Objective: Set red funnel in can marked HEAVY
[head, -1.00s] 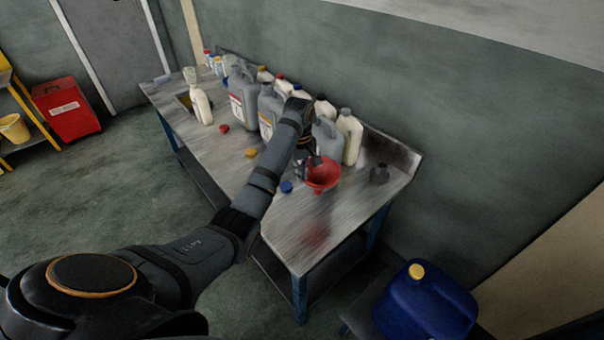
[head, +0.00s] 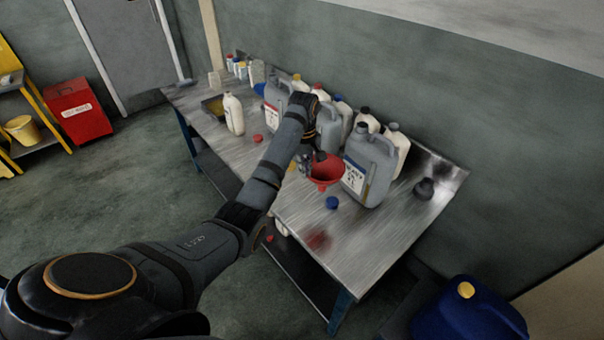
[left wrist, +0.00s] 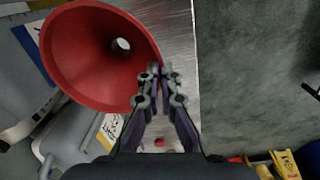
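The red funnel (head: 326,175) is held above the table, mouth up. My left gripper (head: 306,162) is shut on its rim; the left wrist view shows the fingertips (left wrist: 160,74) together at the edge of the funnel (left wrist: 92,60). A grey can (head: 376,160) with a blue-edged white label, which seems to read HEAVY, stands upright just right of the funnel. Its neck has no funnel in it. Another grey can (head: 328,130) is partly hidden behind my gripper, and a third (head: 270,108) stands further left. My right gripper is not in view.
Several white bottles (head: 398,150) stand behind the cans. A blue cap (head: 332,203) and a black piece (head: 424,189) lie on the metal table (head: 350,245). The table's front right is mostly clear. A blue canister (head: 465,312) is at lower right.

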